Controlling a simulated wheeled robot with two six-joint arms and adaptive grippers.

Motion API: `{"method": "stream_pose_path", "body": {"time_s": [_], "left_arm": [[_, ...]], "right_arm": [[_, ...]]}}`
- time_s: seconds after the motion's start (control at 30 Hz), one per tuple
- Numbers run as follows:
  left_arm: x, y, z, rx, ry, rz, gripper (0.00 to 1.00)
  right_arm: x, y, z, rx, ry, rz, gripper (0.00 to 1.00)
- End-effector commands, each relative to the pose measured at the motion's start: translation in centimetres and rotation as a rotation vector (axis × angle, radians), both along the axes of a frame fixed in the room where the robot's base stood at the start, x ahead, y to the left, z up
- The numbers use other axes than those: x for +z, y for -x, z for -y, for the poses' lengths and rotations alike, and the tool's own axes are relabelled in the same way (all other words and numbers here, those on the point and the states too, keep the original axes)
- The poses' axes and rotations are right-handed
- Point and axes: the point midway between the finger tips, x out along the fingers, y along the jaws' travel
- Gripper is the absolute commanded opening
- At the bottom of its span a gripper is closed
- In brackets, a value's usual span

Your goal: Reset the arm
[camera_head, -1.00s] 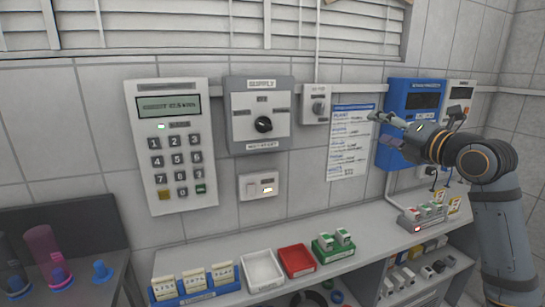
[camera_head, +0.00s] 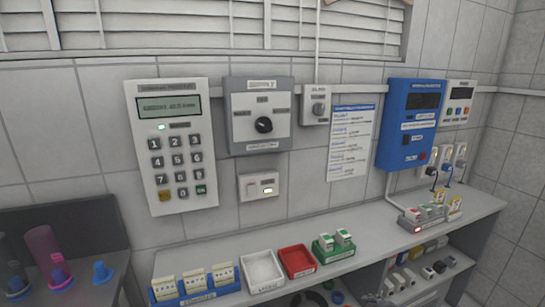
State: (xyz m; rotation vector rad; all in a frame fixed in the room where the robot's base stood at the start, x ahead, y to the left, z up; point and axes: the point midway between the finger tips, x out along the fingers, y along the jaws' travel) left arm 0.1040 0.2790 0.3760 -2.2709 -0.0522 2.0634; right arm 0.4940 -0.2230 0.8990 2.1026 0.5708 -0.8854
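Neither of my grippers nor my arms shows in the head view now. The wall and counter stand unobstructed. A white keypad panel (camera_head: 174,145) with a lit screen hangs at the left. A grey box with a black rotary knob (camera_head: 263,125) hangs to its right. A small switch plate (camera_head: 259,187) with a lit light is below that box. A blue wall unit (camera_head: 409,124) with a dark display hangs at the right, where my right arm was.
The counter (camera_head: 376,229) holds a blue card rack (camera_head: 195,284), a white tray (camera_head: 263,271), a red tray (camera_head: 297,260), a green holder (camera_head: 333,246) and a grey block with small boxes (camera_head: 422,217). Coloured cylinders stand at the lower left. Shelves below hold several items.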

Motion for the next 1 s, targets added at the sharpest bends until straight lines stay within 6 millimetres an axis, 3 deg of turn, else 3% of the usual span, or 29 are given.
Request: {"method": "stream_pose_path", "body": {"time_s": [0.1,0.2,0.47,0.77,0.87,1.0], "left_arm": [[0.0,-0.2,0.2,0.001,0.002,0.003,0.40],[0.0,-0.2,0.2,0.001,0.002,0.003,0.40],[0.0,-0.3,0.2,0.000,0.002,0.006,0.40],[0.4,-0.3,0.2,0.000,0.002,0.005,0.40],[0.6,-0.3,0.1,0.000,0.002,0.006,0.40],[0.9,-0.3,0.1,0.001,0.001,0.005,0.40]], "right_arm": [[-4.0,5.2,0.2,-0.211,-0.104,-0.140,0.64],[-6.1,9.0,0.5,-0.381,-0.168,-0.227,0.64],[-9.4,18.1,1.6,-0.796,-0.266,-0.392,0.64],[-19.6,16.6,2.8,-0.828,-0.254,-0.430,0.64],[-23.8,16.9,3.2,-0.835,-0.249,-0.447,0.64],[-31.1,18.6,4.0,-0.848,-0.240,-0.476,0.64]]}}
